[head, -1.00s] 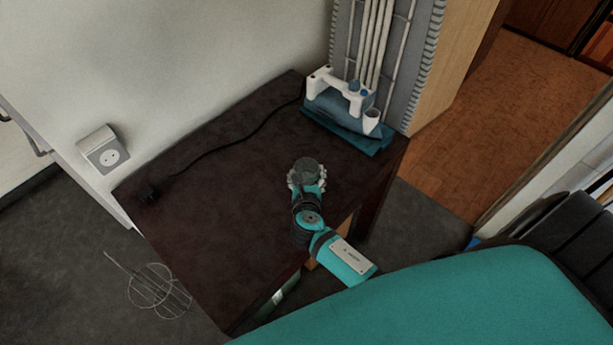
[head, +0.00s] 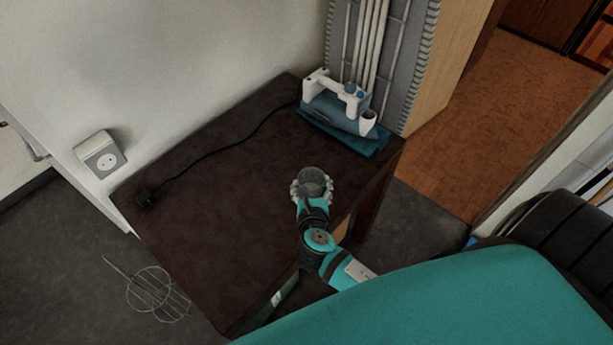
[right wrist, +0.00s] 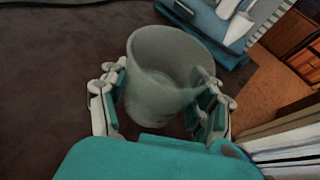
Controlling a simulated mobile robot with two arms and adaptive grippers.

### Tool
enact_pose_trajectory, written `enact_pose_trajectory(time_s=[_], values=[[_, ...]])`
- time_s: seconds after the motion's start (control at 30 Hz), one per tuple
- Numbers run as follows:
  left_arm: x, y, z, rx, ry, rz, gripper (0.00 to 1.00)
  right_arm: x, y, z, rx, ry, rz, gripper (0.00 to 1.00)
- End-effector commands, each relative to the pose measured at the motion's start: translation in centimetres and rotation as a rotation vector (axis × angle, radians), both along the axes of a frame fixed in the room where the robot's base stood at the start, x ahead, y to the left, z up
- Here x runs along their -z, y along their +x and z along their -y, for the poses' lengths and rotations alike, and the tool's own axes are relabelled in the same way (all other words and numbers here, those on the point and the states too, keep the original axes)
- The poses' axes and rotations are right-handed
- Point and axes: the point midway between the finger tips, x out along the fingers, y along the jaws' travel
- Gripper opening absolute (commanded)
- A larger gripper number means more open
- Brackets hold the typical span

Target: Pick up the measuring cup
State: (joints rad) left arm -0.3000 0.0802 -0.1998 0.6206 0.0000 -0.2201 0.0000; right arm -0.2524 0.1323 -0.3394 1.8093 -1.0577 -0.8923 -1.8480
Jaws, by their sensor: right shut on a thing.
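The measuring cup (head: 313,181) is a grey, translucent, open-topped cup. My right gripper (head: 312,190) is shut on it above the dark table, near the table's right edge. In the right wrist view the cup (right wrist: 165,75) stands between the two fingers of the right gripper (right wrist: 160,95), with its open rim facing up toward the camera. The fingers press on its left and right sides. I cannot tell for sure how far its base is from the tabletop. My left gripper is not in view.
A blue and white iron (head: 340,103) stands at the table's back right corner. Its black cord runs left to a plug (head: 146,198). The dark table (head: 220,220) is otherwise clear. A wire rack (head: 150,290) lies on the floor at left. A socket (head: 101,156) is on the wall.

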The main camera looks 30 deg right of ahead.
Motion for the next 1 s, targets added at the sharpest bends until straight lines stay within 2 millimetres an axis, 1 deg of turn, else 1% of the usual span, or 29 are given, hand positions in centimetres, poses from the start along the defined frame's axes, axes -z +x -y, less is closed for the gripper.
enact_pose_trajectory(time_s=[0.03,0.2,0.5,0.7,1.0], values=[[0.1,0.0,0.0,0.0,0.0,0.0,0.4,0.0,-0.8,-0.1,-0.001,0.0,0.0,0.23],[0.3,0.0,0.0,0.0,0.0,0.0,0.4,-0.2,-3.1,-0.5,-0.001,-0.002,-0.001,0.23],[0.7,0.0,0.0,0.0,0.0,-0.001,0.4,-0.6,-6.5,-1.0,-0.001,-0.002,0.0,0.23],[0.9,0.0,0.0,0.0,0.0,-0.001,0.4,-0.8,-8.2,-1.3,0.0,-0.001,0.0,0.23],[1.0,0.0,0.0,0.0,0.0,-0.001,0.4,-1.0,-9.6,-1.5,0.0,-0.001,0.002,0.23]])
